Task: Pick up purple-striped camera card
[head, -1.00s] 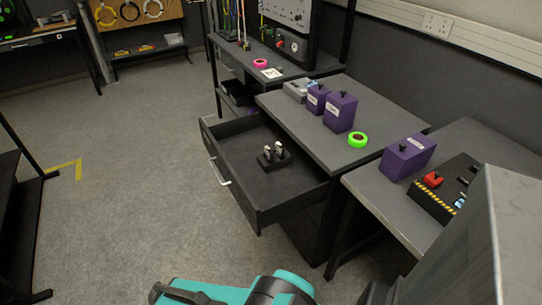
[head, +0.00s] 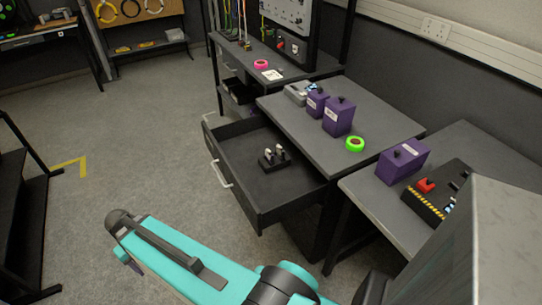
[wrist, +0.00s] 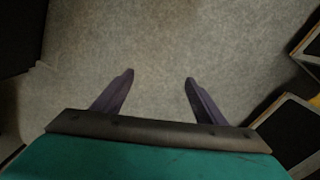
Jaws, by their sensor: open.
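I cannot make out a purple-striped camera card in either view. A black holder (head: 273,160) with a few small pale-topped pieces stands in the open drawer (head: 232,152); the pieces are too small to identify. My gripper (wrist: 158,80) is open and empty in the wrist view. Its two dark purple fingers stand apart above bare grey floor, away from the drawer. In the head view my teal arm reaches across the bottom left, in front of the drawer.
Purple boxes (head: 338,116) and a green tape roll (head: 355,144) are on the bench above the drawer. Another purple box (head: 403,160) and a black panel with a red switch (head: 428,190) are on the right bench. A pink roll (head: 261,64) lies farther back.

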